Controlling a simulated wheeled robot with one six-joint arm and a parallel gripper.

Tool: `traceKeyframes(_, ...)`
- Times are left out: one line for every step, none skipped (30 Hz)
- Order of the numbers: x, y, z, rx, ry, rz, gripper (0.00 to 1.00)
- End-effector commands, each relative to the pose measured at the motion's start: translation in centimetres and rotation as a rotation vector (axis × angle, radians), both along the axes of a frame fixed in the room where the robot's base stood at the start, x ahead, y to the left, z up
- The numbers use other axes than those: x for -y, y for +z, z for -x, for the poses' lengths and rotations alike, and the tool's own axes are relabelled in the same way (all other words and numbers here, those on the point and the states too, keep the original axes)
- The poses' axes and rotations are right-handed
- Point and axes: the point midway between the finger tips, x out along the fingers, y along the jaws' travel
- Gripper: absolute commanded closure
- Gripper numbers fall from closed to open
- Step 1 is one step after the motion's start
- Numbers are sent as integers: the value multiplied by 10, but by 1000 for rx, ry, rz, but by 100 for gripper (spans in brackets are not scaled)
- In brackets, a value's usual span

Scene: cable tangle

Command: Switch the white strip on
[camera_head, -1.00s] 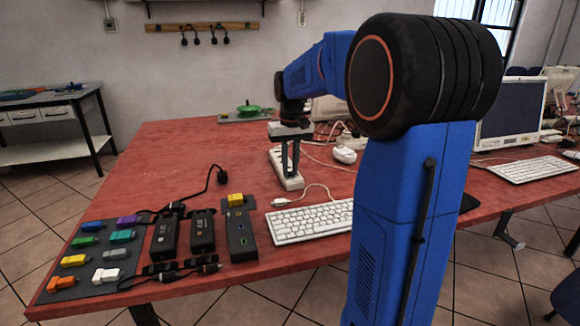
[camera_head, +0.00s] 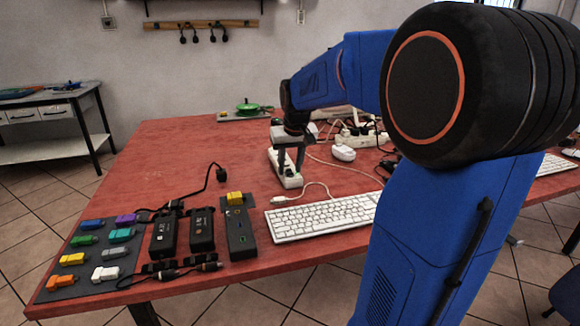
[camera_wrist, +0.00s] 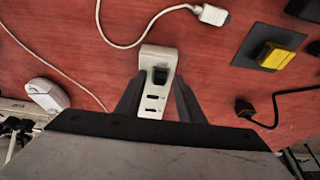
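A white strip (camera_head: 291,182) lies on the red table near its middle. In the wrist view the white strip (camera_wrist: 167,53) has a black rocker switch (camera_wrist: 160,75) near its far end and dark slots below it. I cannot tell the switch's state. My gripper (camera_head: 290,172) is over the strip, pointing down. In the wrist view my gripper (camera_wrist: 158,82) is open, with one finger to each side of the strip and nothing between them but the view of the strip. I cannot tell how high the tips are above the table.
A white keyboard (camera_head: 320,217) and a black strip with a yellow plug (camera_head: 240,240) lie in front. A white mouse (camera_head: 343,153) and cables lie right of the strip. Another white strip (camera_head: 377,138) with black plugs is further back.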

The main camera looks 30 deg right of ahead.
Motion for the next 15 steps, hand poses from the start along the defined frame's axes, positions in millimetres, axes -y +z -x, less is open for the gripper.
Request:
traceKeyframes(0,0,0,0,0,0,66)
traceKeyframes(0,0,0,-1,0,0,66)
traceKeyframes(0,0,0,-1,0,0,66)
traceKeyframes(0,0,0,-1,0,0,66)
traceKeyframes(0,0,0,-1,0,0,66)
traceKeyframes(0,0,0,-1,0,0,66)
traceKeyframes(0,0,0,-1,0,0,66)
traceKeyframes(0,1,0,-1,0,0,66)
traceKeyframes(0,3,1,0,0,0,66)
traceKeyframes(0,5,1,0,0,0,66)
traceKeyframes(-1,7,2,1,0,0,66)
traceKeyframes(-1,12,3,2,0,1,66)
traceKeyframes(-1,16,4,2,0,1,66)
traceKeyframes(-2,20,6,2,0,1,66)
traceKeyframes(-2,26,8,3,0,1,66)
